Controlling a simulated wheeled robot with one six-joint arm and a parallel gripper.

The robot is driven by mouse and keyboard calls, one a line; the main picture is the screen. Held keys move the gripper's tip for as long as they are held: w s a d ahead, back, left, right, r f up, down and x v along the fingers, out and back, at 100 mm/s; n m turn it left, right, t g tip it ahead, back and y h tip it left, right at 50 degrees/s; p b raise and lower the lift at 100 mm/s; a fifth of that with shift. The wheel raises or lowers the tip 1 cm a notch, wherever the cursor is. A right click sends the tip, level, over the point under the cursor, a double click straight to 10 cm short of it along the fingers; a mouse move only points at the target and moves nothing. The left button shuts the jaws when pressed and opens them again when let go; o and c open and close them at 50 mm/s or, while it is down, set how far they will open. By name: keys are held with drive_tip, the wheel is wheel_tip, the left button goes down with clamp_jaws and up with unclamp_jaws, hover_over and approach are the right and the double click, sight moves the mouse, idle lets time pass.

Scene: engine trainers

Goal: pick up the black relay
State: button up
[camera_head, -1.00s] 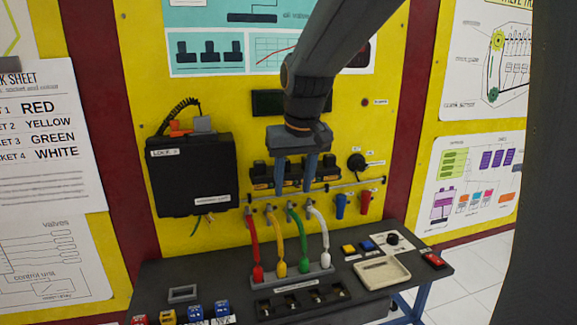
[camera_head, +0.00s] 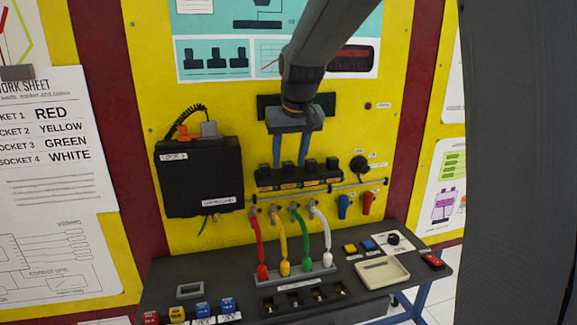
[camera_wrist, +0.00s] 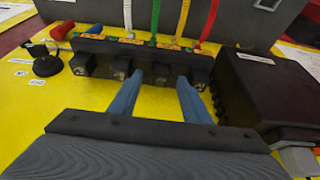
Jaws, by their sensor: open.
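No part in view can be made out for certain as the black relay. A row of several black blocks sits on a black bar (camera_head: 300,184) on the yellow panel. The bar also shows in the wrist view (camera_wrist: 140,47), with blocks such as the one at its left end (camera_wrist: 80,63).
A black box (camera_head: 200,178) with a coiled cable is left of the bar. Red, yellow, green and white hoses (camera_head: 282,240) hang below it. The bench (camera_head: 400,305) holds coloured blocks (camera_head: 202,310), black sockets (camera_head: 303,299) and a cream tray (camera_head: 382,272). A dark upright surface fills the right edge.

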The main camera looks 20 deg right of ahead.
drive_tip(key=shift+w+f, duration=0.1)
drive_tip(key=shift+f, duration=0.1)
clamp_jaws()
